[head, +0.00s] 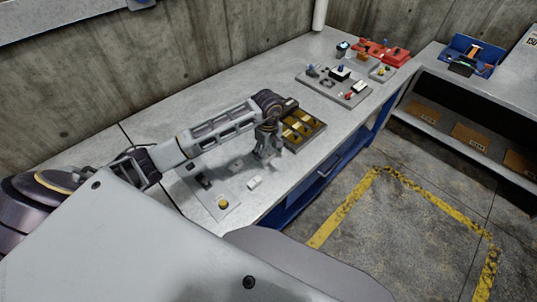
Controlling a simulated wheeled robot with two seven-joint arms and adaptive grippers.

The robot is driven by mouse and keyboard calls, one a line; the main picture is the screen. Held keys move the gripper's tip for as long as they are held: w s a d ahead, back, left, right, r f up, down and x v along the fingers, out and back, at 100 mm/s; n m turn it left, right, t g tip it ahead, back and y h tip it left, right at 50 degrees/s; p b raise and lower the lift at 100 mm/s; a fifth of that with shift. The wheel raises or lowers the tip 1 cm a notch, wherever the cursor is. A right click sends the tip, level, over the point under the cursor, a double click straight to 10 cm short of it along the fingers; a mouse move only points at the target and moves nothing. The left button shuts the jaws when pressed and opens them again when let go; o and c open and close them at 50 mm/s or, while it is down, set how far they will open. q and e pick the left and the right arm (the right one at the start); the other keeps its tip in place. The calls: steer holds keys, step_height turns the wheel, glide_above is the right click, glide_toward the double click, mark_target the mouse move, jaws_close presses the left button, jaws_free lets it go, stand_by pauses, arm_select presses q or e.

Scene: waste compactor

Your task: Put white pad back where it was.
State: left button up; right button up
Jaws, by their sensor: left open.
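A small white block (254,183), which looks like the white pad, lies at the right edge of a light grey board (226,204) on the near part of the bench. My left gripper (268,160) points down just behind this block and appears apart from it. It is open, and I see nothing held in it. The board also carries a yellow round piece (223,204) and a dark piece (204,181). My left arm passes over the bench behind the board and may hide part of it. My right gripper is not in view.
A dark tray (318,132) with gold-brown pieces sits right beside my left wrist. Farther back are a grey board (330,88) with several small parts and red items (385,51). A blue bin (472,56) stands on the side bench. Bare bench lies between the tray and far board.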

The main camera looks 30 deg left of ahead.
mark_target(269, 155)
arm_select(q)
step_height(269, 155, up, 11)
steer(key=b, duration=0.2)
steer(key=shift+f, duration=0.2)
stand_by(0.8)
